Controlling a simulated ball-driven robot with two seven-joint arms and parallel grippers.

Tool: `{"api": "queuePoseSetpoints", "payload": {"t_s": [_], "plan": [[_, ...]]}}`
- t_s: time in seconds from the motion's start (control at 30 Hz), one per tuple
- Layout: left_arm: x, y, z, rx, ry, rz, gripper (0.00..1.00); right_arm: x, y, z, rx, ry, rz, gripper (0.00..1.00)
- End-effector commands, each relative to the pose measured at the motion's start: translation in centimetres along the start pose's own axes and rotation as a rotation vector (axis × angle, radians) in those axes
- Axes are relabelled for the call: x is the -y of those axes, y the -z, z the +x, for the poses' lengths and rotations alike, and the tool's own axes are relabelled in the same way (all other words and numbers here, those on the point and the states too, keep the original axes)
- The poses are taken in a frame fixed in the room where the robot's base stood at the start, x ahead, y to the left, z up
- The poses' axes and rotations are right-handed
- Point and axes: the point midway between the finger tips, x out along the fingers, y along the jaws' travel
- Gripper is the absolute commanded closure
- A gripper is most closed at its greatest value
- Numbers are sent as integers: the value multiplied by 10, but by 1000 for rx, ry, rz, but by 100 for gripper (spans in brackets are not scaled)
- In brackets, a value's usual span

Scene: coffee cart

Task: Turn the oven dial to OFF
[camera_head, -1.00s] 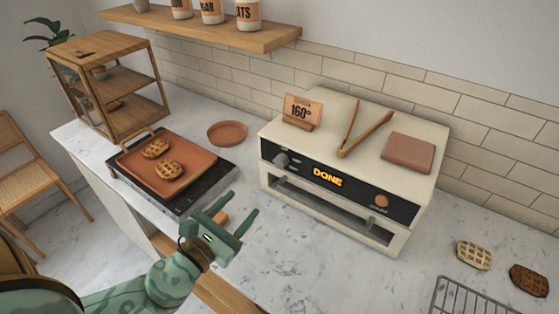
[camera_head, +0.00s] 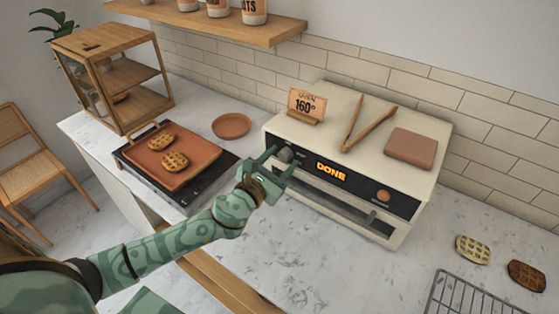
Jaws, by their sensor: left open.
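The cream oven (camera_head: 360,150) stands on the marble counter against the tiled wall. Its dark front panel shows a lit orange "DONE" display (camera_head: 331,172). The grey oven dial (camera_head: 285,155) is at the panel's left end; its setting is too small to read. An orange-brown knob (camera_head: 384,196) is at the panel's right end. My green left gripper (camera_head: 280,160) is open at the dial, its fingers to either side of it in the picture. I cannot tell whether they touch it. My right gripper is not in view.
A tray (camera_head: 205,151) with two waffles sits on a black hob (camera_head: 190,190) at left. Wooden tongs (camera_head: 362,125), a sign (camera_head: 306,105) and a brown block (camera_head: 411,148) are on the oven top. A wire rack (camera_head: 465,296) and two waffles lie at right.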

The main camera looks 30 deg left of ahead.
Motion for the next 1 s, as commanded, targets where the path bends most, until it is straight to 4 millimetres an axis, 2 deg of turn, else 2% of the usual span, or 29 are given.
{"api": "queuePoseSetpoints", "payload": {"t_s": [0.07,0.2,0.23,0.67,1.0], "plan": [[0,0,0,0,0,0,53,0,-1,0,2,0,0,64],[0,0,0,0,0,0,92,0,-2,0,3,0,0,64],[0,0,0,0,0,0,95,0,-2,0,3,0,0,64],[0,0,-1,-3,1,-72,95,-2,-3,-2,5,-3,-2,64],[0,-1,-1,-13,2,-336,95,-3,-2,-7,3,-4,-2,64]]}}
